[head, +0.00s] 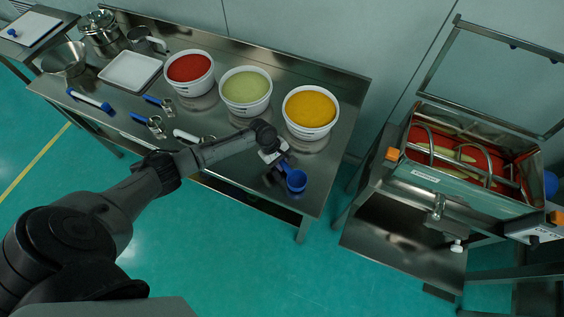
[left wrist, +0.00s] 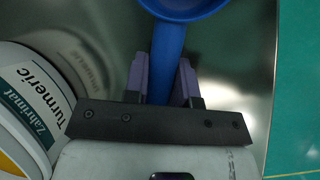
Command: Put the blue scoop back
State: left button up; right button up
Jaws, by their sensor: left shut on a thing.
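The blue scoop (head: 296,181) is at the front right part of the steel table in the head view, with its cup toward the right front. Its blue handle (left wrist: 168,58) shows in the left wrist view, running between the two purple fingers. My left gripper (head: 283,163) is shut on this handle; in the left wrist view its fingers (left wrist: 168,82) sit on both sides of it. I cannot tell whether the scoop touches the table top. My right gripper is not in view.
Tubs of red (head: 189,68), green (head: 246,88) and yellow powder (head: 310,108) stand along the steel table (head: 335,95). The turmeric tub (left wrist: 30,105) is close beside my left gripper.

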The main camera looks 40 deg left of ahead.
pick_arm(q)
jog(key=shift+f, duration=0.25)
dwell(0.4)
jog(key=o, duration=1.5)
jog(key=shift+c, duration=0.2)
jog(key=shift+r, duration=0.1)
jog(key=shift+r+p, duration=1.15)
jog(key=shift+p, duration=0.35)
jog(key=shift+r+p, duration=1.45)
jog(key=shift+p, duration=0.3)
jog(key=shift+r+p, duration=0.85)
jog(key=shift+p, duration=0.2)
